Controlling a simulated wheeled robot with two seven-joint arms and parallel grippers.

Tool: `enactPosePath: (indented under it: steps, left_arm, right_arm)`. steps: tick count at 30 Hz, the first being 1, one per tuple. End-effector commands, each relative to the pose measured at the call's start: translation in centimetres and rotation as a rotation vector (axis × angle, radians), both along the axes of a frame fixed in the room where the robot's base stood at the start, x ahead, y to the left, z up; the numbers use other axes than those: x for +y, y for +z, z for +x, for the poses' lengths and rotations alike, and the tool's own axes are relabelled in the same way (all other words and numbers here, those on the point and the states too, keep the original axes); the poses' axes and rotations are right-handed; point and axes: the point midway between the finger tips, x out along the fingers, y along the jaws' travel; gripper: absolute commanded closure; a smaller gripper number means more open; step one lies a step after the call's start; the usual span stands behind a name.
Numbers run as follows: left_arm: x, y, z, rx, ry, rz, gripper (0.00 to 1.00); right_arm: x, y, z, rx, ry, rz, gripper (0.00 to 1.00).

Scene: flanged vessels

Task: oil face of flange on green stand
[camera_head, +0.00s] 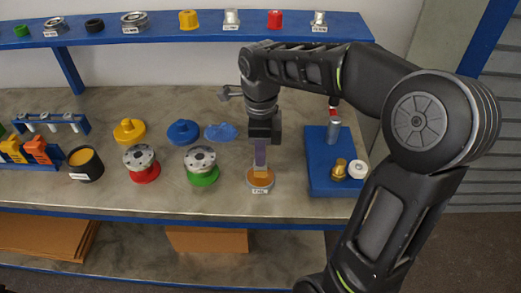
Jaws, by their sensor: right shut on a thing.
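The flange on the green stand (201,157) is a grey metal disc with bolt holes; its green stand (203,178) is on the bench below it. My right gripper (262,140) points down, to the right of that flange, and is shut on a purple-handled tool (260,158), perhaps a brush. I cannot tell whether the tip touches the contents. My left gripper is not in view.
A similar flange (139,157) stands on a red stand to the left. Yellow (129,131) and blue (183,131) caps and a blue cloth (221,132) lie behind. A dark pot (85,165) is at left. A blue shelf (180,31) runs above.

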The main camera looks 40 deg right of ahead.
Motion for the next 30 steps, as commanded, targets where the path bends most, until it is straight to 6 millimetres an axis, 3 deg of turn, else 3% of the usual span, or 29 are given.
enactPosePath:
  steps: [8,30]
  left_arm:
    - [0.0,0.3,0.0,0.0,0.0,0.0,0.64]
    - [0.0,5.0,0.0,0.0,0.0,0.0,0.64]
  right_arm:
    - [0.0,0.2,-0.1,0.006,0.0,0.002,1.0]
    - [0.0,6.6,0.0,0.002,0.0,0.001,1.0]
